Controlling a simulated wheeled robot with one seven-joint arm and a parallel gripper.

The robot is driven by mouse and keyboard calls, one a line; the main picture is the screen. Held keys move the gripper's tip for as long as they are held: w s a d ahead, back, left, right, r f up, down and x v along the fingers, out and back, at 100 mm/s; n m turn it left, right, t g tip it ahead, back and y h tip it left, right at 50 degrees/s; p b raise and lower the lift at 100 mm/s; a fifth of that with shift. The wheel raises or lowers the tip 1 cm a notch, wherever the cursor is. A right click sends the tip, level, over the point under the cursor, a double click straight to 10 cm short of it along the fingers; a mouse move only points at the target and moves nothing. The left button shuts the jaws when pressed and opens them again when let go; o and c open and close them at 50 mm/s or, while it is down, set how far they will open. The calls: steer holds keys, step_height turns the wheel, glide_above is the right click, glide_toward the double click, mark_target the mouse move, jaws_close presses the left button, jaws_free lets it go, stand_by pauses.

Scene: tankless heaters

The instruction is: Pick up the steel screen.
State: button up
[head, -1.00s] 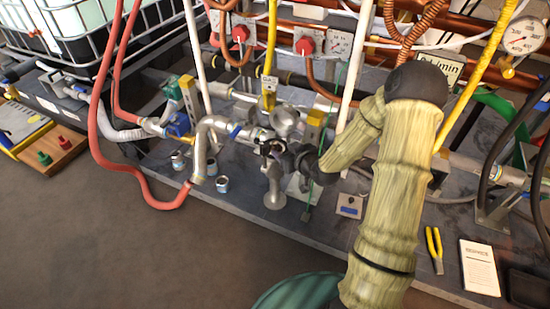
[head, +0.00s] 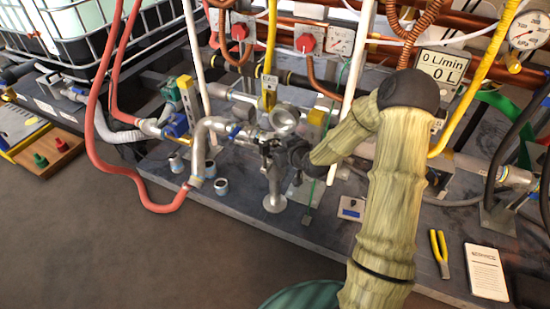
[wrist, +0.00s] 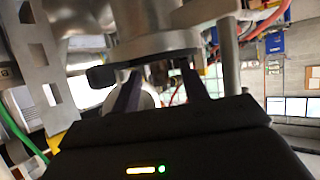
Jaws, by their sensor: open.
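I cannot clearly make out the steel screen in either view. Grey metal pipework with a round, open-topped steel fitting (head: 283,120) stands in the middle of the head view. A grey upright piece with a round foot (head: 275,202) stands just below it. My gripper (head: 266,152) is at this pipework, partly hidden among dark and grey parts. In the wrist view my gripper (wrist: 162,88) has its two fingers apart, just under a round metal flange (wrist: 152,45). A pale rounded shape shows near the left finger. I cannot tell whether the fingers touch anything.
A bent grey pipe (head: 199,150) and a red hose (head: 97,130) stand left of my gripper. White upright pipes and a thin green rod are close by. The floor in front is clear.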

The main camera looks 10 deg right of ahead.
steer(key=shift+c, duration=0.3)
jaws_close()
steer(key=shift+r, duration=0.1)
step_height(320, 180, up, 18)
steer(key=p, duration=0.9)
